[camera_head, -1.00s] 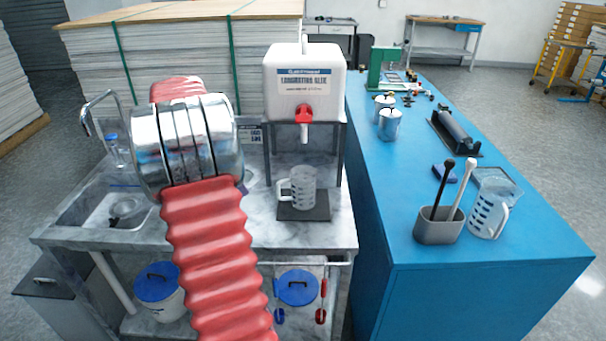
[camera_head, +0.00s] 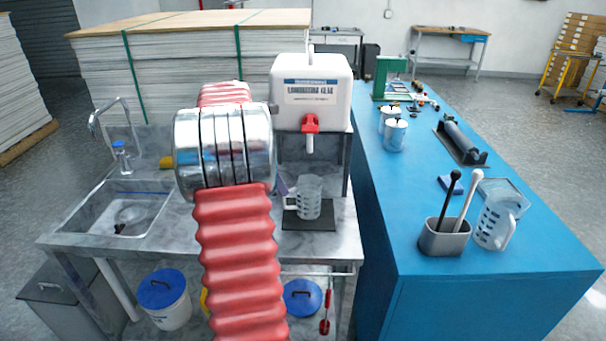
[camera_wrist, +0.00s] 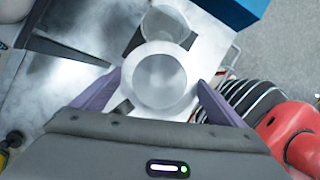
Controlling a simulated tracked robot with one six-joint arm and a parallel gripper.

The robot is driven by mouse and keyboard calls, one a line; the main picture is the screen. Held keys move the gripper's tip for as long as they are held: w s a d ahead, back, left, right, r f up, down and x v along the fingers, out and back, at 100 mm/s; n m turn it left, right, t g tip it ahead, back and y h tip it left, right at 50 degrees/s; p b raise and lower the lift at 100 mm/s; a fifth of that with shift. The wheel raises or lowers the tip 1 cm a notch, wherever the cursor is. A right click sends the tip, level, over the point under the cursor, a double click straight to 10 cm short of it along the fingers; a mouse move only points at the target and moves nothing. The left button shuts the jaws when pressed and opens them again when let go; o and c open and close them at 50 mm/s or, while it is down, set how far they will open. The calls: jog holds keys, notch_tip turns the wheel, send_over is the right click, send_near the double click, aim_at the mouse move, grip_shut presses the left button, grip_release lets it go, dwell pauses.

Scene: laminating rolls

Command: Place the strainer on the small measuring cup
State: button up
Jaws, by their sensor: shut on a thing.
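My gripper (camera_wrist: 160,80) has its two purple fingers closed on opposite sides of a round, pale strainer (camera_wrist: 161,76) in the wrist view. A clear cup shape (camera_wrist: 165,22) shows just past the strainer, partly covered by it. In the head view a clear measuring cup (camera_head: 309,198) with dark markings stands upright on a dark pad under the red tap. A purple fingertip (camera_head: 283,186) shows at the cup's left edge. My arm hides the strainer and the rest of the gripper there. I cannot tell whether the strainer touches the cup.
A white glue tank (camera_head: 311,92) with a red tap stands on a metal rack above the cup. A sink (camera_head: 119,211) is at the left of the bench. The blue table (camera_head: 420,190) holds another measuring cup (camera_head: 493,224) and a grey holder (camera_head: 443,239) with two rods.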

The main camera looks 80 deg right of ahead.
aim_at(295, 174)
jog(key=shift+s+d, duration=0.65)
jog(key=shift+s, duration=0.25)
jog(key=shift+s+d, duration=0.6)
jog(key=shift+s, duration=0.3)
jog(key=shift+s, duration=0.1)
jog(key=shift+s+d, duration=0.3)
jog(key=shift+s, duration=0.05)
jog(key=s, duration=0.1)
jog(key=s+d+f, duration=0.1)
jog(key=d, duration=0.1)
jog(key=shift+s+f, duration=0.25)
jog(key=shift+s, duration=0.15)
jog(key=shift+f, duration=0.1)
jog(key=o, duration=0.8)
